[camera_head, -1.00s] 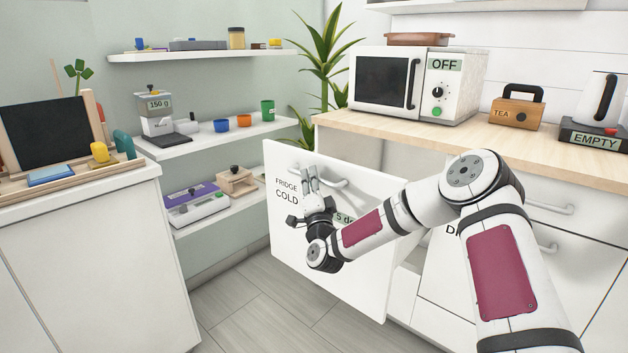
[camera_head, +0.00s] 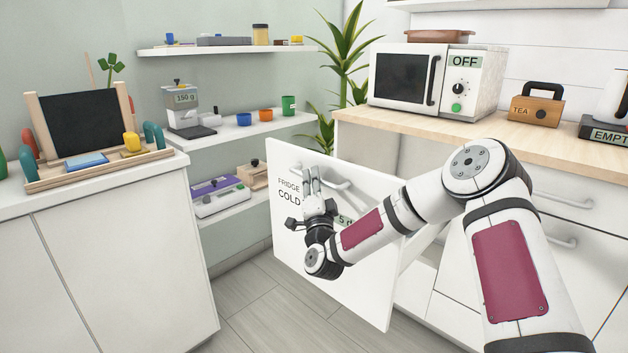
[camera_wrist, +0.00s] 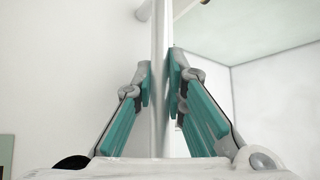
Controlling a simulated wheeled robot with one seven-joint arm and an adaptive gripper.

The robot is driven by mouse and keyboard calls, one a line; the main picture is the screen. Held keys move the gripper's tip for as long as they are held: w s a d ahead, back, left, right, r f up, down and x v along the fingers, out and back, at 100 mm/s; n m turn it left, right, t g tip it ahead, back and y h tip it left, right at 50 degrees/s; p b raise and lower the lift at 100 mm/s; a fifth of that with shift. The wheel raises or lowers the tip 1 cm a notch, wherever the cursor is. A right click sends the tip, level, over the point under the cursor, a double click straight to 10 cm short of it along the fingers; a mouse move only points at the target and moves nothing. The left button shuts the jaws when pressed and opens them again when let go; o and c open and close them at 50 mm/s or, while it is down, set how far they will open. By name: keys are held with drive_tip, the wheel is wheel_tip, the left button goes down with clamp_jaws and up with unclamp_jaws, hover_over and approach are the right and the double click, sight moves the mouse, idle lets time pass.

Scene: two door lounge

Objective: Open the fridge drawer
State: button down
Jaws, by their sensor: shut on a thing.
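The fridge drawer (camera_head: 350,275) has a white front marked FRIDGE COLD, and it stands pulled out from the counter in the head view. Its grey bar handle (camera_head: 335,184) runs along the upper part of the front. My gripper (camera_head: 312,178) is at the left part of the handle. In the wrist view the handle (camera_wrist: 160,110) passes between my gripper's teal-padded fingers (camera_wrist: 159,88), which are closed on it. A small label on the front is partly hidden behind my arm. The drawer's inside is mostly hidden behind its front.
A white cabinet (camera_head: 110,270) with a chalkboard (camera_head: 80,122) on top stands at left. Shelves (camera_head: 240,130) with small items line the back wall. A wooden counter (camera_head: 450,133) with a microwave (camera_head: 405,80) is above the drawer. Grey floor (camera_head: 265,315) is free between cabinet and drawer.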

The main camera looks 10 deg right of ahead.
drive_tip(key=shift+f, duration=0.2)
drive_tip(key=c, duration=1.6)
unclamp_jaws()
drive_tip(key=shift+r, duration=0.1)
drive_tip(key=v, duration=1.2)
